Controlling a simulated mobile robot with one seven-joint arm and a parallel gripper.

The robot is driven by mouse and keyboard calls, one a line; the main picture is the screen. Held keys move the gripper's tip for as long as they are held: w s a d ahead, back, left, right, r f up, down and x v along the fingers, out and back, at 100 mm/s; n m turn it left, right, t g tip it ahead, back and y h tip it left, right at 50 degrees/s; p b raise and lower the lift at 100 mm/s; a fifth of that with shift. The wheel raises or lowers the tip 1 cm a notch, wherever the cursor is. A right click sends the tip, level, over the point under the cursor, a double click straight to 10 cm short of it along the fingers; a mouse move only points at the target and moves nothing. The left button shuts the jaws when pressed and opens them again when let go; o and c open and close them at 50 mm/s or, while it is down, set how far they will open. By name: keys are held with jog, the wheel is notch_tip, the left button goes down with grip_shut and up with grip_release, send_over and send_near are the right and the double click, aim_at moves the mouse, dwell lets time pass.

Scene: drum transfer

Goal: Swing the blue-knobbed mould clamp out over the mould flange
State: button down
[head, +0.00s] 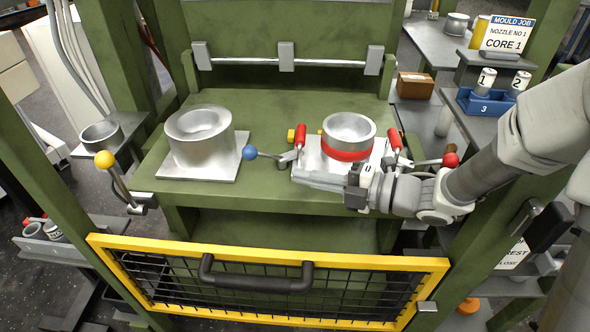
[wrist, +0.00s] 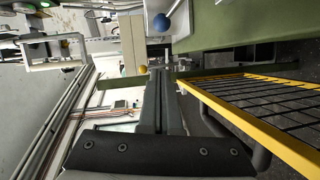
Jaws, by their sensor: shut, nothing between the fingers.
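The blue knob (head: 249,153) is on the end of a short lever that points left from the clamp (head: 290,156) at the left edge of the mould's square flange (head: 311,160). The red-banded mould (head: 349,135) stands on that flange. The knob also shows at the top of the wrist view (wrist: 160,22). My gripper (head: 298,179) is shut and empty, its fingers pointing left in front of the flange's front edge. It is nearer the camera than the knob and to its right, apart from it. In the wrist view the shut fingers (wrist: 160,78) point up the picture, below the knob.
A second metal mould (head: 200,138) stands on a plate to the left on the green table. A red-knobbed lever (head: 450,160) is at the right. A yellow-knobbed lever (head: 104,159) stands at the left post. A yellow-framed mesh gate (head: 265,245) with a dark handle is in front.

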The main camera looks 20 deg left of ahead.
jog(key=b, duration=0.2)
send_near(247, 154)
jog(key=s+a, duration=0.3)
jog(key=a, duration=0.1)
jog(key=shift+w+a+f, duration=0.25)
jog(key=shift+w+f, duration=0.1)
jog(key=shift+w, duration=0.15)
jog(key=shift+w+a+f, duration=0.25)
jog(key=shift+w+f, duration=0.05)
jog(key=shift+w, duration=0.2)
jog(key=shift+w+a, duration=0.35)
jog(key=shift+w, duration=0.1)
jog(key=shift+b, duration=0.3)
jog(key=shift+w+a+f+b, duration=0.25)
jog(key=shift+w+a+b, duration=0.15)
jog(key=shift+a+b, duration=0.25)
jog(key=shift+r, duration=0.3)
jog(key=shift+a, duration=0.15)
jog(key=shift+s, duration=0.15)
